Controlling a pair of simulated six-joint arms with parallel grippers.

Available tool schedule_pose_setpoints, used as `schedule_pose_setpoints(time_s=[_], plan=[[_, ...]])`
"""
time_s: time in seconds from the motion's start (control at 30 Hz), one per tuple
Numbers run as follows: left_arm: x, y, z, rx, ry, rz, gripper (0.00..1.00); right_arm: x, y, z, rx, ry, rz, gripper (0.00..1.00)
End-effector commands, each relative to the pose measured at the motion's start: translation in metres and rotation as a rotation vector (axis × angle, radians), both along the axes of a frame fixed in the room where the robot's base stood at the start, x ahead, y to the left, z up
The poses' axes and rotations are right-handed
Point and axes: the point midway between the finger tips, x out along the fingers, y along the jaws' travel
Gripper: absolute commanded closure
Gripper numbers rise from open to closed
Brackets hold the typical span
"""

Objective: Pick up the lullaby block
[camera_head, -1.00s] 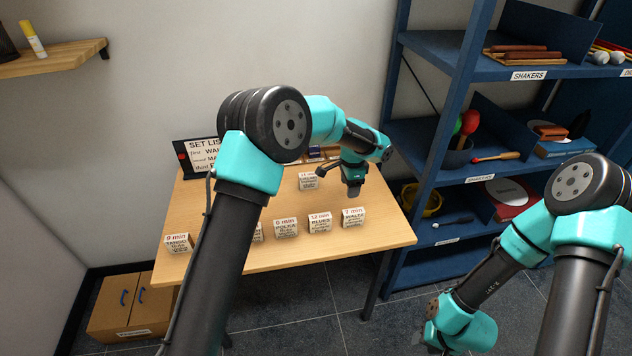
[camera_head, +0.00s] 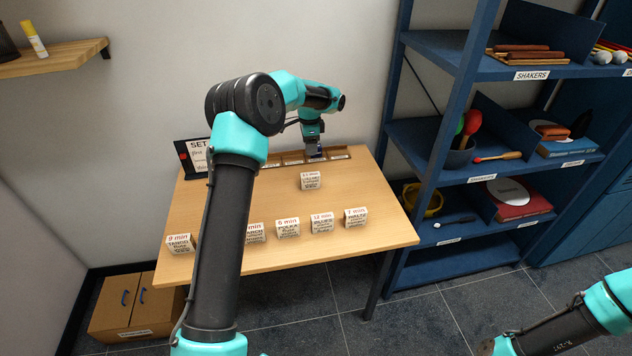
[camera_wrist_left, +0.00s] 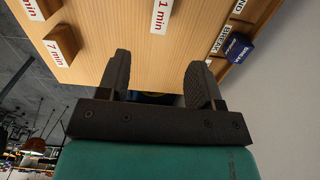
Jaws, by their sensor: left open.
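A pale block (camera_head: 310,180), whose small print appears to read lullaby under a red minutes label, stands alone mid-table, in front of the wooden rack. Its labelled face, ending in "1 min", shows at the top edge of the left wrist view (camera_wrist_left: 161,15). My left gripper (camera_head: 314,154) is behind this block, over the rack at the table's back. In the left wrist view its jaws (camera_wrist_left: 158,78) are apart with nothing between them. My right arm enters at the lower right; its gripper is out of the frame.
A row of similar blocks, including waltz (camera_head: 356,217), blues (camera_head: 322,222), polka (camera_head: 287,227) and tango (camera_head: 180,244), lines the table's front. A dark blue block (camera_wrist_left: 236,47) sits by the rack labels. A set-list sign (camera_head: 195,158) stands back left. A blue shelf (camera_head: 450,165) flanks the right.

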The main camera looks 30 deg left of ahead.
Motion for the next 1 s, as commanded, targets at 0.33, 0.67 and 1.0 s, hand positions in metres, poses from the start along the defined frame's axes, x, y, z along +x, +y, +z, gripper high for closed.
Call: schedule_pose_setpoints(time_s=[0.33,0.67,1.0], plan=[[0.000,-0.001,-0.024,0.000,0.004,-0.001,0.40,0.000,0.000,0.000,0.000,0.000,0.000,0.57],[0.000,-0.001,-0.080,-0.001,0.003,0.000,0.40,0.000,0.000,0.000,0.000,0.000,0.000,0.57],[0.000,-0.001,-0.122,0.000,0.001,-0.001,0.40,0.000,0.000,0.000,0.000,0.000,0.000,0.57]])
